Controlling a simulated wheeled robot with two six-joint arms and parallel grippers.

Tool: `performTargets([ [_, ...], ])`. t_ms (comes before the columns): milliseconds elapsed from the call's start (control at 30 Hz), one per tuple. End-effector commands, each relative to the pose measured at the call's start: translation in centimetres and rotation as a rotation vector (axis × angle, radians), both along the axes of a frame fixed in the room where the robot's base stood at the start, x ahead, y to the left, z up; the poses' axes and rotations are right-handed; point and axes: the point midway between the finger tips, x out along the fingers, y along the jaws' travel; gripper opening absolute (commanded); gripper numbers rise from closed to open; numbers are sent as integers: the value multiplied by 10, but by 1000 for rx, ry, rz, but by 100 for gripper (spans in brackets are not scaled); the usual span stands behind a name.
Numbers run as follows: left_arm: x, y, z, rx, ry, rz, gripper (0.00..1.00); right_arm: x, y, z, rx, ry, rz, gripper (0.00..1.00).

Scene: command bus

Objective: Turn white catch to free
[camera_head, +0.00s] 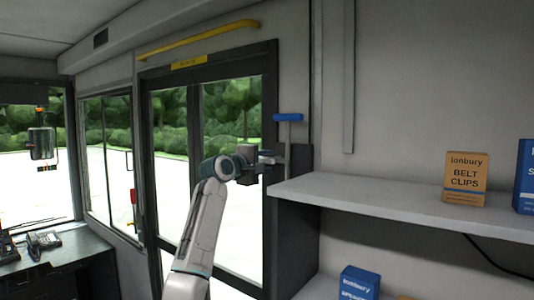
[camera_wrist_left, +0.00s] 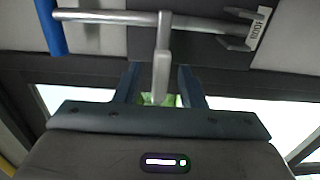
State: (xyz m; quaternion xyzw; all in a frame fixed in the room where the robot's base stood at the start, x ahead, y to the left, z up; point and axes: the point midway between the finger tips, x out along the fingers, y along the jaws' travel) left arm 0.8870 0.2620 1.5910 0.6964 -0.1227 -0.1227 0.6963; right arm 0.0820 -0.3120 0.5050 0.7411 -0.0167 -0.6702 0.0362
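The white catch (camera_wrist_left: 162,65) is a short pale lever standing out from a metal rod (camera_wrist_left: 110,17) in the left wrist view. My left gripper (camera_wrist_left: 160,85) is open, with one finger on each side of the catch's end and a visible gap to each. In the head view my left gripper (camera_head: 268,164) is at the door's right-hand post, and the catch there is small and partly hidden by it. The rod has a blue handle (camera_head: 288,117) at its top end, which also shows in the left wrist view (camera_wrist_left: 50,25). My right gripper is not in view.
A white shelf (camera_head: 400,207) juts out just right of my left gripper, holding a belt clips box (camera_head: 466,178) and a blue box (camera_head: 525,176). A bracket with a printed label (camera_wrist_left: 257,28) sits at the rod's other end. A yellow rail (camera_head: 199,38) runs above the glazed door.

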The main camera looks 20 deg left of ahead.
Motion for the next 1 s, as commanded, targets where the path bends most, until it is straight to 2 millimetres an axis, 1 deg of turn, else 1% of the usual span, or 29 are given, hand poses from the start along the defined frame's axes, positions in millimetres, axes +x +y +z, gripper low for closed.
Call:
performTargets([
  [33, 5, -2, 2, -1, 1, -1, 36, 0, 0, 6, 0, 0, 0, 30],
  [133, 10, -4, 1, -1, 1, -1, 36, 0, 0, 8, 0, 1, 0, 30],
  [433, 12, -5, -1, 1, 0, 0, 36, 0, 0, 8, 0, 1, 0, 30],
  [467, 12, -5, -1, 1, 0, 0, 32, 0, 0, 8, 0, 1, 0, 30],
  [600, 12, -5, -1, 1, 0, 0, 5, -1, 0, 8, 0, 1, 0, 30],
  [633, 12, -5, -1, 1, 0, 0, 0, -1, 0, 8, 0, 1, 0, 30],
  [867, 12, -5, -1, 8, -3, 0, 0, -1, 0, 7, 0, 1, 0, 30],
  [1000, 12, -5, -2, 40, -15, 0, 0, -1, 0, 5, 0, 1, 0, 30],
])
